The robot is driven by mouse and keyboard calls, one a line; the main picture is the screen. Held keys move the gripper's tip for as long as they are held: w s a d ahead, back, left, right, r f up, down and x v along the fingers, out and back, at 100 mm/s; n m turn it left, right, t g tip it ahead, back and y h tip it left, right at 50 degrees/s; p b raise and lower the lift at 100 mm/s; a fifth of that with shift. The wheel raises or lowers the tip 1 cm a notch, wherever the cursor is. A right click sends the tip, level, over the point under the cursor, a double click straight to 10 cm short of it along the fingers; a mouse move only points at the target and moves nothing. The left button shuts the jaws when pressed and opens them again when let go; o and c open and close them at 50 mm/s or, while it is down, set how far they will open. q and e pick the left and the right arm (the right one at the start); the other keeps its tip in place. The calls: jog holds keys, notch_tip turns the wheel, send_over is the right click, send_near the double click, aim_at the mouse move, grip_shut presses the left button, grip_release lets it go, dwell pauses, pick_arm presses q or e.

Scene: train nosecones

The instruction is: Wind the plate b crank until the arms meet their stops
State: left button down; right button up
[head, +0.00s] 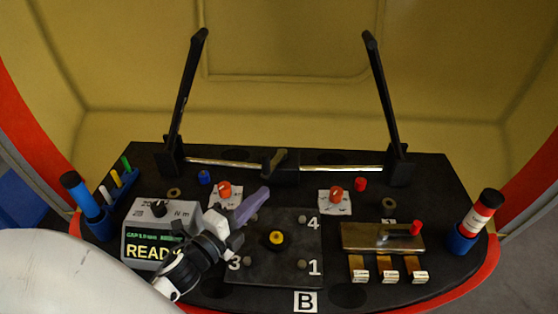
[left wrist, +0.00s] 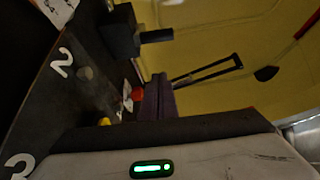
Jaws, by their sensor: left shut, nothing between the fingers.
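The black crank block with its short handle (head: 280,161) sits at the back middle of the black bench, on a silver shaft (head: 225,163). It also shows in the left wrist view (left wrist: 118,35). Plate B (head: 290,285) is a dark square with a yellow knob (head: 276,238). My left gripper (head: 263,192) is shut and empty, above the plate's back left corner and in front of the crank, apart from it. My right gripper is out of view.
A grey torque meter (head: 150,225) reading "READ…" stands left, beside my left gripper. Two red knobs on white cards (head: 335,200) flank the middle. A brass block with a red lever (head: 385,236) is right. Capped cylinders (head: 482,212) stand at both bench ends.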

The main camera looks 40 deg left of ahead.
pick_arm(q)
jog(key=w, duration=1)
jog(key=shift+s+a+r+p, duration=0.1)
jog(key=shift+s+a+p, duration=0.2)
jog(key=shift+a, duration=0.55)
jog(key=shift+s+a+p, duration=0.15)
jog(key=shift+s+a, duration=0.25)
jog(key=shift+a, duration=0.45)
pick_arm(e)
jog(key=shift+s+r, duration=0.25)
jog(key=shift+s, duration=0.05)
